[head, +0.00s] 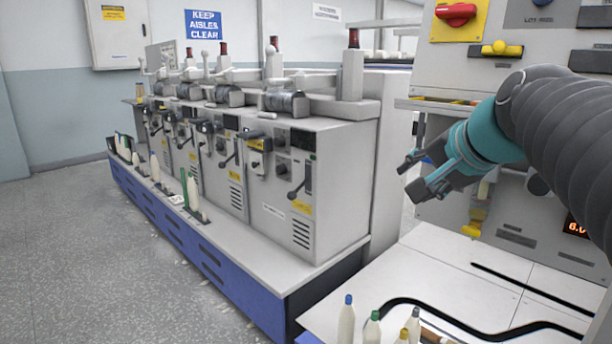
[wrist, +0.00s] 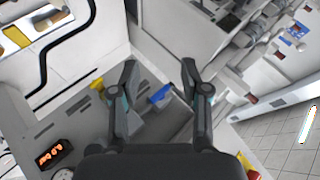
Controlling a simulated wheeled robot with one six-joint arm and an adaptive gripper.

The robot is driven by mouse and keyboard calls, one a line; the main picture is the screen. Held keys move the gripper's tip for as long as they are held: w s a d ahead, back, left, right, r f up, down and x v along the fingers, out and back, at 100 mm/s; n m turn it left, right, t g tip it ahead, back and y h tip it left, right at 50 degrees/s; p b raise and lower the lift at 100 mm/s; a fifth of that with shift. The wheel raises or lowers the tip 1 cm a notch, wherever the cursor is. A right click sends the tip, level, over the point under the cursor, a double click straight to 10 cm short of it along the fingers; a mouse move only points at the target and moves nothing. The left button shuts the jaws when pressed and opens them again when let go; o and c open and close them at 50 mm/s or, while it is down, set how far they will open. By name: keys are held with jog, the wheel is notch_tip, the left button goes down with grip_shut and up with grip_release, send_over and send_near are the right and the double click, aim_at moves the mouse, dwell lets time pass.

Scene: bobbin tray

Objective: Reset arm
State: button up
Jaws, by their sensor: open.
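My gripper (head: 420,174) hangs in the air at the right of the head view, in front of the grey control panel. Its fingers point left and are spread apart with nothing between them. In the wrist view my gripper (wrist: 157,75) also shows open and empty, with a gap between the two fingertips. My arm reaches in from the right edge of the head view.
A row of grey winding machines (head: 330,170) stands on a blue-sided bench at the left. Several bobbins with coloured tips, one blue-tipped (head: 347,322), stand at the bottom on the white worktop (head: 400,275). The floor (head: 90,260) at left is clear.

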jog(key=s+a+f+n+g+h, duration=0.1)
jog(key=s+f+n, duration=0.3)
jog(key=s+f, duration=0.4)
jog(key=s+a+f+n+g+h, duration=0.1)
jog(key=s+f+n+g, duration=0.2)
jog(key=s+f, duration=0.6)
notch_tip(320, 180, down, 8)
jog(key=shift+s+a+f+n+g, duration=0.15)
jog(key=shift+s+a+n+g, duration=0.15)
jog(key=shift+n, duration=0.9)
